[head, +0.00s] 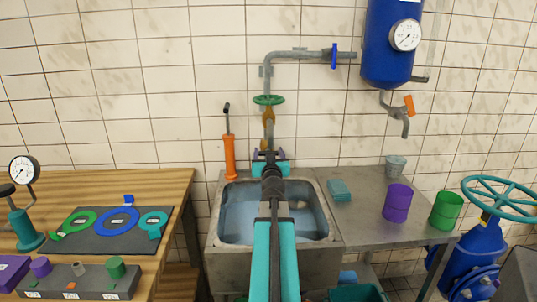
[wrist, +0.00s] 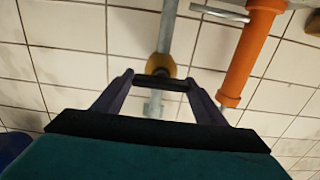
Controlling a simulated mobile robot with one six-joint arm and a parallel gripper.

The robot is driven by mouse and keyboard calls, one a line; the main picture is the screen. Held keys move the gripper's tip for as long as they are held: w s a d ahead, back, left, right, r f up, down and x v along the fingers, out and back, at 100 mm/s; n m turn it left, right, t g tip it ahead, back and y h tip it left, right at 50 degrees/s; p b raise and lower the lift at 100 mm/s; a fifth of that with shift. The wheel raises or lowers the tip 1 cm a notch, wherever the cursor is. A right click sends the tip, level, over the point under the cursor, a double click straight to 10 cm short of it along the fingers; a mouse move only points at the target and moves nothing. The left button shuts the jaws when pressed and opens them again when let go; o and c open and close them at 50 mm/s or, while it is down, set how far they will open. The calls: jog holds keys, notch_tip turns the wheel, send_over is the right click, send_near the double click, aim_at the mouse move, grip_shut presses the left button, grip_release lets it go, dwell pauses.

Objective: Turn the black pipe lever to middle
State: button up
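The grey pipe (head: 267,76) runs down the tiled wall above the sink, with a green handwheel (head: 268,100) and a brass-yellow fitting (head: 268,117). In the wrist view the brass-yellow fitting (wrist: 162,66) has a short black bar across its near side, which looks like the black lever (wrist: 160,83). My gripper (wrist: 160,82) has its purple fingers spread wide, with the black bar lying crosswise between the tips. I cannot tell whether the tips touch its ends. In the head view my gripper (head: 269,154) is just below the fitting, and my arm hides the lever's details.
An orange hand pump (head: 229,157) stands close left of the pipe; it shows right of the fingers in the wrist view (wrist: 248,55). A water-filled sink (head: 327,228) lies below. A blue tank (head: 388,55) hangs at upper right. Purple (head: 397,204) and green (head: 445,211) cups stand on the counter.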

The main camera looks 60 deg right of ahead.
jog(key=c, duration=0.5)
jog(key=shift+c, duration=0.2)
jog(key=shift+m, duration=0.6)
jog(key=m, duration=0.3)
jog(key=shift+s, duration=0.1)
jog(key=m, duration=0.4)
jog(key=shift+m, duration=0.3)
jog(key=o, duration=1.1)
jog(key=shift+c, duration=0.2)
jog(key=shift+s+a, duration=0.1)
